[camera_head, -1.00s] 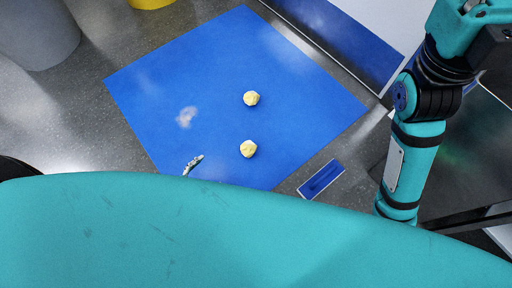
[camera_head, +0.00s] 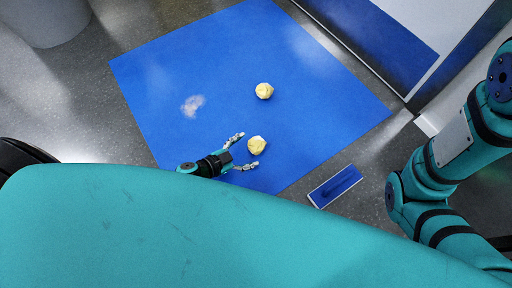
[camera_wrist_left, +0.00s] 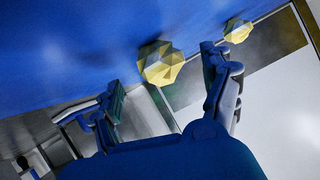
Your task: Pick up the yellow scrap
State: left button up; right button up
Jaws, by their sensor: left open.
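Two crumpled yellow scraps lie on the blue mat (camera_head: 220,70). The nearer yellow scrap (camera_head: 257,145) is close to my left gripper (camera_head: 243,152), which is open with its fingers spread and empty. In the left wrist view the near scrap (camera_wrist_left: 161,63) shows just beyond and between the open fingers of the left gripper (camera_wrist_left: 166,95), apart from them as far as I can tell. The farther yellow scrap (camera_head: 264,90) lies higher on the mat; it also shows in the wrist view (camera_wrist_left: 238,31). My right gripper is not in view.
A small blue rectangular plate with a white edge (camera_head: 335,186) lies on the grey floor right of the mat. A pale smudge (camera_head: 193,105) marks the mat. A grey cylinder (camera_head: 47,20) stands upper left. A white and blue panel (camera_head: 400,40) stands upper right.

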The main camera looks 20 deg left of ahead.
aim_at(251, 148)
pick_arm(q)
jog(key=b+x, duration=0.3)
jog(key=x, duration=0.1)
jog(key=shift+w+d+f, duration=0.1)
jog(key=shift+w+d, duration=0.1)
jog(key=shift+w, duration=0.05)
jog(key=shift+w+d, duration=0.2)
jog(key=shift+w, duration=0.1)
jog(key=c, duration=0.9)
